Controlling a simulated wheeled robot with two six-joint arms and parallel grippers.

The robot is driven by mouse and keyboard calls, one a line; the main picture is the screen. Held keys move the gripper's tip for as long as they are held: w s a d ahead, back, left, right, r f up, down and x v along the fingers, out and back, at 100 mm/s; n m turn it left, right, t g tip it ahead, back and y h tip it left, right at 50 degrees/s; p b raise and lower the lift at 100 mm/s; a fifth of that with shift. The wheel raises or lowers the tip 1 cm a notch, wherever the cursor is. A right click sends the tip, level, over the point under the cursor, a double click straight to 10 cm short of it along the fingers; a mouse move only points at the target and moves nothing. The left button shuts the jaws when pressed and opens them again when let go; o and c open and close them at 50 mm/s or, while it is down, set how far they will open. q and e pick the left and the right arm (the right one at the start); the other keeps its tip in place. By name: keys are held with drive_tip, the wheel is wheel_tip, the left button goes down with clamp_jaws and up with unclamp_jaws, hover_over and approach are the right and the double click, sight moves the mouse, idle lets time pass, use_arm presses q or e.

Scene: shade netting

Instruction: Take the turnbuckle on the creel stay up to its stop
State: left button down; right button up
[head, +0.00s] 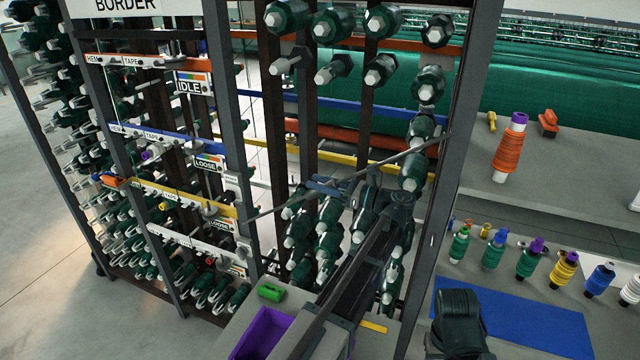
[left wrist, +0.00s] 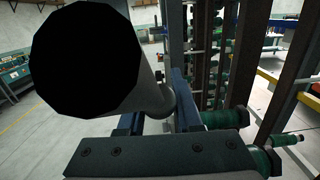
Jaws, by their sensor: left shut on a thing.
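The creel stay (head: 400,158) is a thin grey rod slanting up to the right across the front of the creel, between its dark posts. My left gripper (head: 336,186) is at the middle of the stay, shut on it where the turnbuckle would be. The jaws and wrist largely hide the turnbuckle in the head view. In the left wrist view, a thick grey round body (left wrist: 152,85) with a black end runs down between the blue fingers (left wrist: 157,115). I cannot tell the turnbuckle from the rod there, nor see its stop.
The creel (head: 228,100) carries many green bobbins behind the stay. Tags on its left side read IDLE (head: 188,86) and LOOSE (head: 207,163). A purple bin (head: 262,335) stands below. Colored spools stand by a blue mat (head: 520,325) at right.

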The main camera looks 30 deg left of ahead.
use_arm(q)
drive_tip(key=shift+n+g, duration=0.5)
drive_tip(key=shift+n, duration=0.1)
drive_tip(key=c, duration=0.6)
unclamp_jaws()
drive_tip(key=shift+r+p, duration=0.3)
wheel_tip(320, 180, up, 4)
drive_tip(key=p, duration=0.3)
drive_tip(key=shift+f, duration=0.2)
drive_tip(key=s+d, duration=0.2)
drive_tip(key=s, duration=0.2)
drive_tip(key=s+d+p, duration=0.1)
drive_tip(key=s+d, duration=0.2)
drive_tip(key=s, duration=0.2)
drive_tip(key=s+d, duration=0.2)
drive_tip(key=s, duration=0.3)
drive_tip(key=shift+s+d+r, duration=0.2)
drive_tip(key=shift+r, duration=0.2)
